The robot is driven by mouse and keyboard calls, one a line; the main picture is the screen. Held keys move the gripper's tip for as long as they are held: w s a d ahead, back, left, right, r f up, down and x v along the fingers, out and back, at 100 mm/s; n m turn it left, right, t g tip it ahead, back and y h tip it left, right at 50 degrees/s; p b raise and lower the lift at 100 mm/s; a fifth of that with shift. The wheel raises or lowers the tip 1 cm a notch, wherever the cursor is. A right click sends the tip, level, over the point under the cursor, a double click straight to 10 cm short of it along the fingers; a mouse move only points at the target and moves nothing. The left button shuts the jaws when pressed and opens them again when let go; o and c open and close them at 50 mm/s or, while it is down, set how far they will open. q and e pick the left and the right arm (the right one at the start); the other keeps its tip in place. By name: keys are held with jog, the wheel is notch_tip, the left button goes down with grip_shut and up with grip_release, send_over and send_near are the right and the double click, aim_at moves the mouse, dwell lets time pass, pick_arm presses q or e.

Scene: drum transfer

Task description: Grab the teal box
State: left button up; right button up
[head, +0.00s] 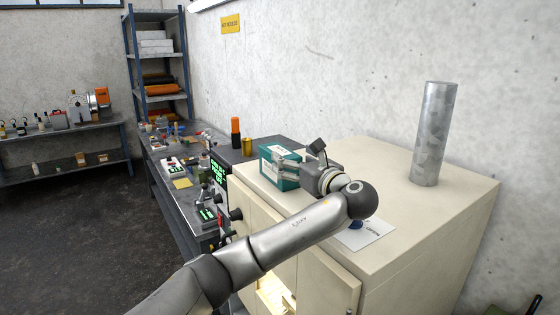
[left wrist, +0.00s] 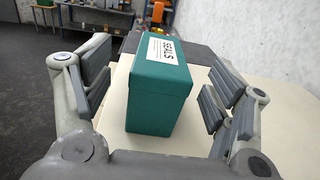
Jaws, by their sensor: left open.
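The teal box (head: 279,166) stands upright on the top of a cream cabinet (head: 400,213), with a white label on its upper face. In the left wrist view the teal box (left wrist: 158,98) stands between the two fingers of my left gripper (left wrist: 160,105), with a gap visible on each side. My left gripper (head: 296,167) is open at the near right side of the box in the head view and hides part of it. My right gripper is not in view.
A tall grey metal cylinder (head: 434,134) stands at the back right of the cabinet top. A paper sheet (head: 363,233) lies near its front edge. An orange-and-black bottle (head: 236,132) and a yellow can (head: 247,146) stand beyond the box. A cluttered workbench (head: 180,206) is at left.

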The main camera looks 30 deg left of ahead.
aim_at(283, 153)
pick_arm(q)
jog(key=p+x, duration=0.3)
jog(key=x, duration=0.2)
jog(key=shift+w+a+f+p, duration=0.15)
jog(key=shift+w+a+p, duration=0.1)
jog(key=shift+p, duration=0.05)
jog(key=shift+w+a, duration=0.1)
jog(key=shift+a, duration=0.15)
jog(key=shift+w+a+f, duration=0.15)
jog(key=shift+a+f, duration=0.05)
jog(key=shift+f, duration=0.05)
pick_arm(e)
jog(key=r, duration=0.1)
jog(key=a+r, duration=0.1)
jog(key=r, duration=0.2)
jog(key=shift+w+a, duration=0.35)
pick_arm(q)
jog(key=shift+d, duration=0.1)
jog(key=c, duration=0.9)
jog(key=shift+r, duration=0.15)
jog(key=c, duration=0.4)
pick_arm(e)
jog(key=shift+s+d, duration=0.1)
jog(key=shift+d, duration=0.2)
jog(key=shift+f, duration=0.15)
